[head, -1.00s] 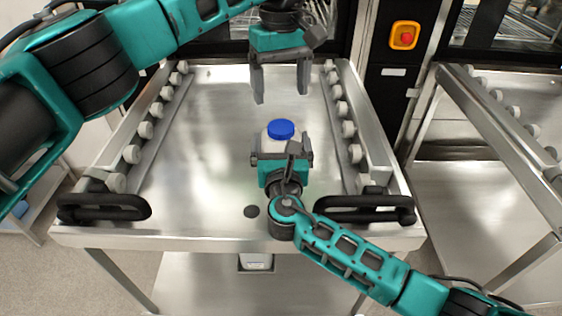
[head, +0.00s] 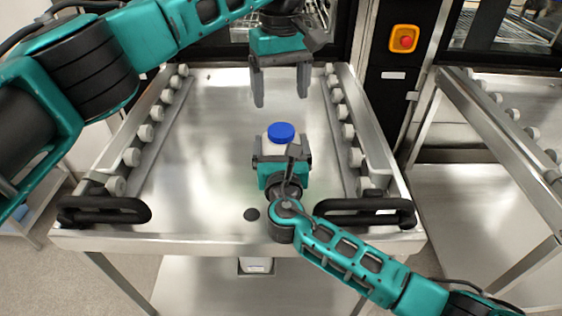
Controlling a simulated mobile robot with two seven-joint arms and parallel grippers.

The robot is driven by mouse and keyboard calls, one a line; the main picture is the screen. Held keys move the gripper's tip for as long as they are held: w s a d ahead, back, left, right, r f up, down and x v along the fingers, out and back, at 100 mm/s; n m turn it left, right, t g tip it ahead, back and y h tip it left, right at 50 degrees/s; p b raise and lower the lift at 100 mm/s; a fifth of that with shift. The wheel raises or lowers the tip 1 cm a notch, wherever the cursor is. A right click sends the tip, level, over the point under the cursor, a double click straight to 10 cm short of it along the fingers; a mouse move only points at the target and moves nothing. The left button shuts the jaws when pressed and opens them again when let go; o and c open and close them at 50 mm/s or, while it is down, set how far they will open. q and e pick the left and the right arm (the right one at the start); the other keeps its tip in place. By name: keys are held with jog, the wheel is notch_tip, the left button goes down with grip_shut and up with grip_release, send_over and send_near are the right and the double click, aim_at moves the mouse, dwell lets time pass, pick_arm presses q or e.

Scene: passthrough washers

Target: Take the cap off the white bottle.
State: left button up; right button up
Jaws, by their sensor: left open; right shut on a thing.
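The white bottle (head: 269,144) stands upright over the middle of the steel cart top, with its blue cap (head: 281,132) on it. My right gripper (head: 281,157) comes from the front and is shut on the bottle's body, hiding most of it. My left gripper (head: 281,100) is above and behind the cap, fingers pointing down and spread apart, with nothing between them. Its fingertips are apart from the cap in the picture.
The steel cart (head: 200,190) has rails with rollers along both sides and black handles (head: 104,210) at the front. A second cart (head: 470,190) stands at the right. An orange panel with a red button (head: 405,39) is on the post behind. The cart's left half is clear.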

aim_at(281, 130)
pick_arm(q)
jog(key=shift+m, duration=1.2)
pick_arm(e)
jog(key=c, duration=0.4)
pick_arm(q)
jog(key=shift+m, duration=0.8)
jog(key=shift+f, duration=0.25)
notch_tip(281, 130, down, 8)
jog(key=shift+r, duration=0.25)
